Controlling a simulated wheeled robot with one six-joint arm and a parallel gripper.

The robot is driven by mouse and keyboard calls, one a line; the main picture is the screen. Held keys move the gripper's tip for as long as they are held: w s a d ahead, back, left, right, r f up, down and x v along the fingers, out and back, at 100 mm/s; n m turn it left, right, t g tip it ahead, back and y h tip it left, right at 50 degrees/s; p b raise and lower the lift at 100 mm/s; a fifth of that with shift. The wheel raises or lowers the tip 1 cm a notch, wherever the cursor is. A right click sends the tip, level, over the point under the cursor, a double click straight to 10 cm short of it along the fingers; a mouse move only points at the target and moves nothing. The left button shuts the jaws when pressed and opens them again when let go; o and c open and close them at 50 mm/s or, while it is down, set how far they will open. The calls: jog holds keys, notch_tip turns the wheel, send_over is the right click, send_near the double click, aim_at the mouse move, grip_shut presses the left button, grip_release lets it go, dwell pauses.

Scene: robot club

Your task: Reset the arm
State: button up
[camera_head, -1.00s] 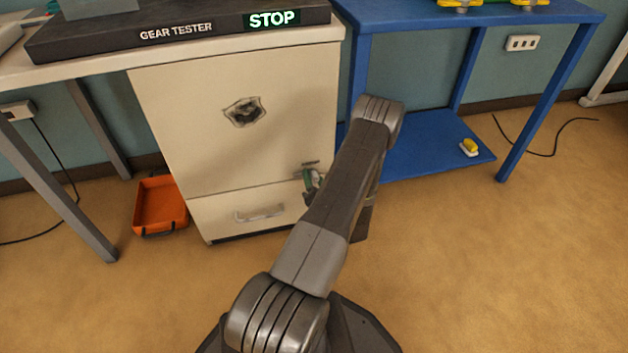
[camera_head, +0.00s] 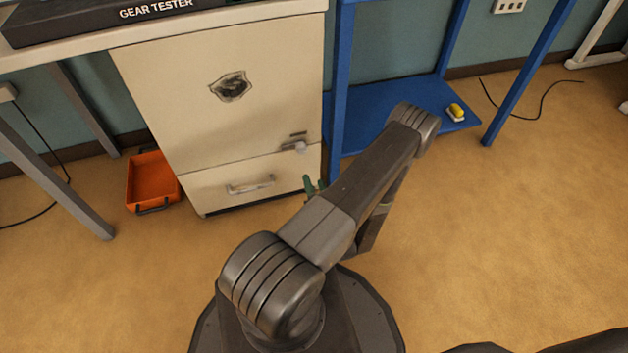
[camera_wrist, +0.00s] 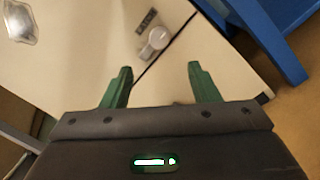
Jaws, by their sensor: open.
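My gripper (camera_wrist: 158,85) shows in the wrist view with its two green fingers spread apart and nothing between them. In the head view my gripper (camera_head: 314,186) is mostly hidden behind my arm, with green fingertips showing near the cabinet's lower right edge. My arm (camera_head: 350,195) is bent, reaching up and right from its base.
The cream cabinet (camera_head: 205,125) has a drawer handle (camera_head: 251,185) low down. An orange tray (camera_head: 153,182) lies on the floor at left. A blue table's lower shelf (camera_head: 375,115) holds a yellow and white item (camera_head: 456,112). The floor at right (camera_head: 520,230) is mostly clear.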

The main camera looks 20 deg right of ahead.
aim_at(303, 151)
jog(key=shift+w, duration=0.1)
jog(key=w+b, duration=0.1)
jog(key=w, duration=0.3)
jog(key=w+r+b, duration=0.1)
jog(key=w, duration=0.4)
jog(key=w+b, duration=0.1)
jog(key=w, duration=0.3)
jog(key=shift+w+a+r, duration=0.15)
jog(key=shift+w+r, duration=0.05)
jog(key=shift+w, duration=0.15)
jog(key=s+f+p, duration=0.1)
jog(key=s+p, duration=0.2)
jog(key=s, duration=1.1)
jog(key=w+b, duration=0.1)
jog(key=w, duration=0.3)
jog(key=w+b, duration=0.1)
jog(key=w, duration=0.4)
jog(key=w+b, duration=0.1)
jog(key=w, duration=0.3)
jog(key=shift+w+r+b, duration=0.3)
jog(key=shift+w+r, duration=0.05)
jog(key=shift+r, duration=0.05)
jog(key=shift+w+r+n, duration=0.15)
jog(key=shift+w+n, duration=0.05)
jog(key=shift+n, duration=0.1)
jog(key=shift+s+n+p, duration=0.1)
jog(key=shift+n+p, duration=0.35)
jog(key=shift+n, duration=1.05)
